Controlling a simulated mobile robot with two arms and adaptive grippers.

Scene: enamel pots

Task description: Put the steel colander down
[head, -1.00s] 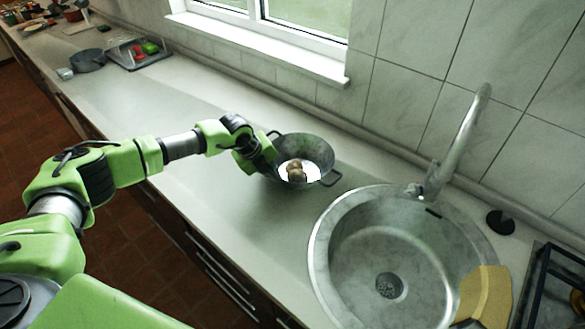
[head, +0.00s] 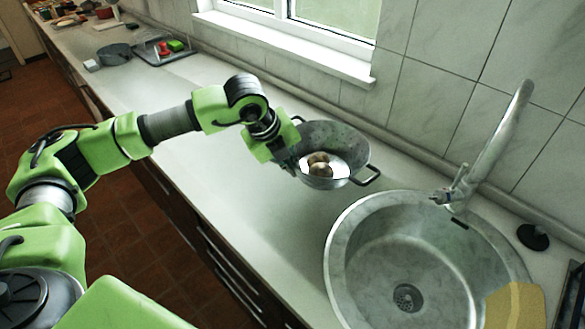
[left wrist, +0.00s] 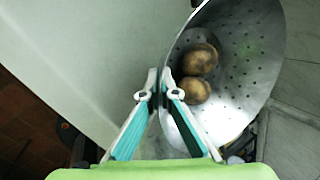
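The steel colander (head: 345,142) is a grey perforated bowl with side handles, over the counter left of the sink. Two brown potato-like items (head: 320,168) lie inside it, against a bright white patch. My left gripper (head: 291,164) is at the colander's near-left side. In the left wrist view its fingers (left wrist: 161,80) are close together at the rim of the colander (left wrist: 245,60), shut on it. The colander looks raised off the counter, but its underside is hidden. My right gripper is out of view.
The round sink (head: 385,290) with a tall tap (head: 495,140) lies to the right. A black plug (head: 532,237) and a yellowish piece (head: 515,305) are by it. The counter (head: 190,100) is clear left of the colander; a grey pot (head: 115,54) stands farther back.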

